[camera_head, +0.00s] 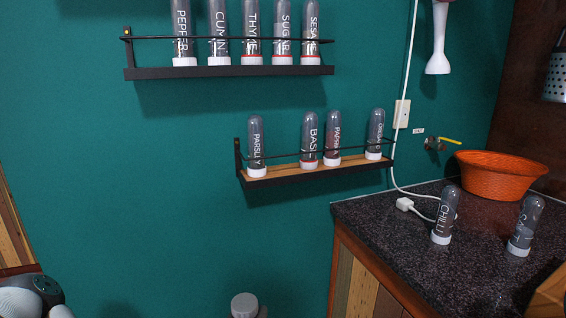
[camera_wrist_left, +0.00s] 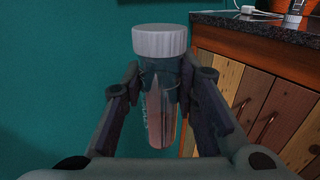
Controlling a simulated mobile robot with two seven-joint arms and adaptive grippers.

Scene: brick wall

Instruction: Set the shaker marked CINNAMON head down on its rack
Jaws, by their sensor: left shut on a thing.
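My left gripper (camera_wrist_left: 158,100) is shut on a clear, round-ended shaker (camera_wrist_left: 160,125) with reddish-brown contents. The shaker is upright in the wrist view, its white cap (camera_wrist_left: 160,40) on top and its rounded end down. Small white lettering on its side is too unclear to read. In the head view its cap (camera_head: 244,301) shows at the bottom edge, below the lower rack. The lower wall rack (camera_head: 275,181) holds PARSLEY (camera_head: 256,145), BASIL (camera_head: 310,140), PAPRIKA (camera_head: 333,137) and OREGANO (camera_head: 376,133), all cap down. My right gripper is out of view.
The lower rack has a wide gap between PARSLEY and BASIL and a smaller one before OREGANO; a thin rail crosses its front. The upper rack (camera_head: 230,72) holds several shakers. CHILLI (camera_head: 445,215) and SALT (camera_head: 525,225) stand on the dark counter (camera_head: 400,235) near an orange basket (camera_head: 495,177).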

